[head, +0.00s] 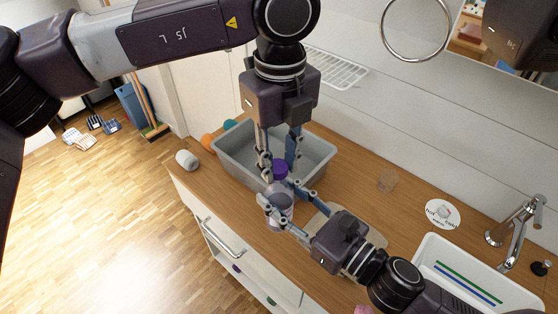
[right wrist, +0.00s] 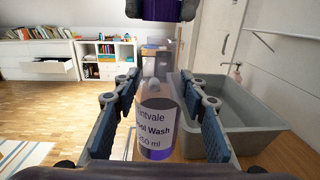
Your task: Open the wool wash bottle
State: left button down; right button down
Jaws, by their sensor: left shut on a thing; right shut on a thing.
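In the right wrist view the bottle (right wrist: 157,125) shows a white label, partly readable as "Wash", and purple liquid low down. My right gripper (head: 275,194) is shut on the bottle's body from the right. My left gripper (head: 279,166) points down from above and is shut on the cap. A dark purple piece at the top of the wrist view seems to be the cap (right wrist: 163,10).
A grey tub (head: 315,150) stands close behind the bottle on the wooden counter. A whitish rounded object (head: 187,159) lies at the counter's left end. A white sink basin (head: 440,250) and tap (head: 520,215) are at right.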

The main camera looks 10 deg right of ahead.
pick_arm(q)
jog(key=shift+r, duration=1.9)
